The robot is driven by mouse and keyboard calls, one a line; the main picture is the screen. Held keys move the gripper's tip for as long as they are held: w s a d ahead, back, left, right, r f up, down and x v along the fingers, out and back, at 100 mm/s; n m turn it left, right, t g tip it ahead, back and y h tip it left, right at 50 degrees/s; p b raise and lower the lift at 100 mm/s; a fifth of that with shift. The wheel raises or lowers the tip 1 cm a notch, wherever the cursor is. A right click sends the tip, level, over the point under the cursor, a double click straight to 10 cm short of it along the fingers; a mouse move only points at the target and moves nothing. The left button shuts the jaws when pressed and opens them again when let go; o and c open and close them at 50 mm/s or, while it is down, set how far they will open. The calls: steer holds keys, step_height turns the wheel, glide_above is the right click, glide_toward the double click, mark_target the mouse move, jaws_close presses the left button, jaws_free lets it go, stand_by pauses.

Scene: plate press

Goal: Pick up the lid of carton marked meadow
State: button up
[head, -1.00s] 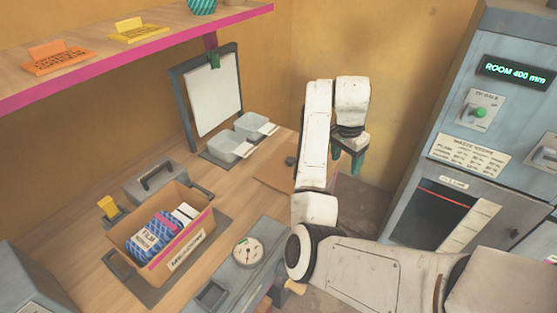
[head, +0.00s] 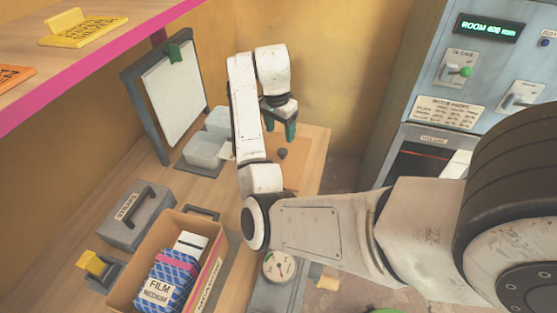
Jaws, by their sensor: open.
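A flat tan cardboard-coloured lid (head: 308,162) with a dark round knob (head: 283,153) lies at the far right end of the bench. My gripper (head: 280,127), with teal fingers pointing down, is open and empty above the lid, close to the knob in the picture. How high it hangs is hard to tell. An open cardboard carton (head: 130,280) stands at the front left, with blue patterned film packs (head: 168,278) inside. Its label (head: 209,286) is seen at a slant and I cannot read it surely. My arm hides part of the lid's left side.
A grey box with a handle (head: 145,228), a yellow block (head: 92,263), white trays (head: 205,150) and a clipboard (head: 172,95) stand on the bench. A round dial (head: 279,267) is near my arm. A grey machine (head: 440,75) stands at right. A pink-edged shelf (head: 130,37) overhangs.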

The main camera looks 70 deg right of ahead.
mark_target(282, 151)
step_height(282, 151, down, 2)
steer(key=shift+d+f+b, duration=0.1)
steer(key=shift+f+b, duration=0.15)
steer(key=shift+b, duration=0.2)
steer(key=shift+s+f+b, duration=0.15)
steer(key=shift+f+b, duration=0.05)
steer(key=shift+f, duration=1.15)
steer(key=shift+s+f+b, duration=0.15)
steer(key=shift+f, duration=1.15)
steer(key=shift+c, duration=0.4)
jaws_close()
